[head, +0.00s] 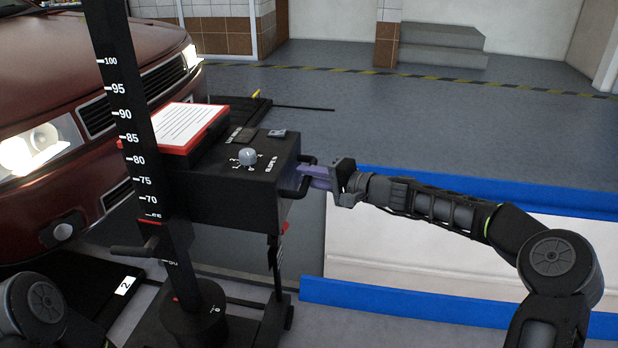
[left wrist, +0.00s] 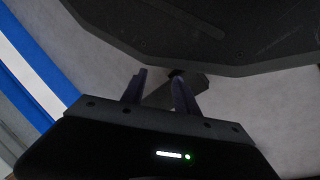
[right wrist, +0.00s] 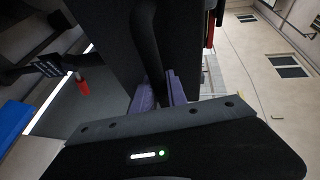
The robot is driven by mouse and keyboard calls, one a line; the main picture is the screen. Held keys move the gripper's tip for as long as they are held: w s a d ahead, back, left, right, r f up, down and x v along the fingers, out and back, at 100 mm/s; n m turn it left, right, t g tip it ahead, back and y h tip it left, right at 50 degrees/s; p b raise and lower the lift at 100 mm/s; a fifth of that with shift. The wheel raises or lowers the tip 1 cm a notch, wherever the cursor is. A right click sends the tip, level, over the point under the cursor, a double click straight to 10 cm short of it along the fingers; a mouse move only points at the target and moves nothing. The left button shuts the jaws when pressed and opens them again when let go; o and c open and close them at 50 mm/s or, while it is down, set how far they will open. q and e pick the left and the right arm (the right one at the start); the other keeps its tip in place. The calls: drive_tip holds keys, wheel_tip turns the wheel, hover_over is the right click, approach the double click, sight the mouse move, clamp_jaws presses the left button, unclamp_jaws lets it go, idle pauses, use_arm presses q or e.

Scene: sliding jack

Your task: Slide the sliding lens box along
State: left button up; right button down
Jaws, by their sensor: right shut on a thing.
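The black sliding lens box (head: 225,195) sits against a dark vertical column (head: 135,110) with a white number scale. It has a round grey knob on top and a dark handle (head: 306,160) on its right side. My right gripper (head: 308,174) is at that side, its purple fingers shut on the handle. In the right wrist view the fingers (right wrist: 160,92) are on either side of the dark handle bar (right wrist: 147,50). My left gripper is outside the head view. In the left wrist view its fingers (left wrist: 159,90) are apart, below a large dark surface; I see nothing held.
A dark red car (head: 50,70) with lit headlights stands at the left, close to the box. A white block with blue edges (head: 430,260) lies under my right arm. Grey steps (head: 440,45) stand at the back. The floor behind the box is open.

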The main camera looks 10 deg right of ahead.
drive_tip(key=shift+f, duration=0.3)
drive_tip(key=c, duration=1.6)
unclamp_jaws()
drive_tip(key=shift+o, duration=1.4)
drive_tip(key=shift+r, duration=0.1)
drive_tip(key=shift+r, duration=0.1)
drive_tip(key=p+v, duration=0.1)
drive_tip(key=v, duration=0.6)
drive_tip(key=shift+s+d, duration=0.3)
